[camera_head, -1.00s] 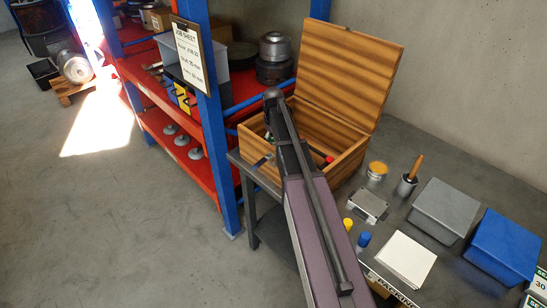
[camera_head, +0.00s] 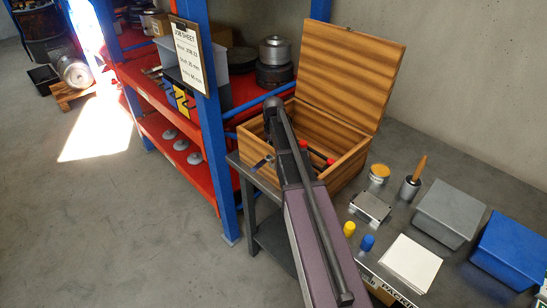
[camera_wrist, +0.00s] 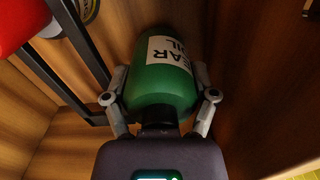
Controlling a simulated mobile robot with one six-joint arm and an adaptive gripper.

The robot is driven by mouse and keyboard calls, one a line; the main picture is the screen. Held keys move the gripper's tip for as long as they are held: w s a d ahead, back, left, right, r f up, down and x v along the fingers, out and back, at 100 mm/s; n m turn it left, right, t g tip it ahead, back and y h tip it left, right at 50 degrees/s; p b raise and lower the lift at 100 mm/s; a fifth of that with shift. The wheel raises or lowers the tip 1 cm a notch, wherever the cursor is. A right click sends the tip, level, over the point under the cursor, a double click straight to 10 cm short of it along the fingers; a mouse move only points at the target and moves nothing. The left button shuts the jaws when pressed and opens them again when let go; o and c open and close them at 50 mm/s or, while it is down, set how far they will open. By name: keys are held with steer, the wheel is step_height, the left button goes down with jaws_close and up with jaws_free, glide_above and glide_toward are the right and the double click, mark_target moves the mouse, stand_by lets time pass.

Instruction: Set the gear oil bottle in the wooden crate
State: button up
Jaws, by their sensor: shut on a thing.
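The gear oil bottle (camera_wrist: 165,85) is green with a white label and a dark neck. It fills the middle of the wrist view, between the two fingers of my gripper (camera_wrist: 165,100), which is shut on it. Wooden walls surround it there, so bottle and gripper are inside the wooden crate (camera_head: 347,162). In the head view the crate stands on the bench with its lid (camera_head: 345,70) open, and my arm hides the gripper and the bottle. I cannot tell whether the bottle touches the crate floor.
A blue shelf post (camera_head: 212,120) stands left.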

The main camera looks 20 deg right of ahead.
steer(key=shift+f+b, duration=1.05)
steer(key=shift+f, duration=0.35)
steer(key=shift+f, duration=0.1)
steer(key=o, duration=1.2)
steer(key=shift+c, duration=0.2)
steer(key=shift+r, duration=0.2)
step_height(320, 180, up, 12)
steer(key=p, duration=1.2)
steer(key=shift+a, duration=0.1)
steer(key=s+a+m, duration=0.1)
steer(key=s+a, duration=0.6)
steer(key=s, duration=0.4)
steer(key=s+a+m, duration=0.2)
steer(key=s+a, duration=0.6)
steer(key=s, duration=0.4)
steer(key=shift+a, duration=0.1)
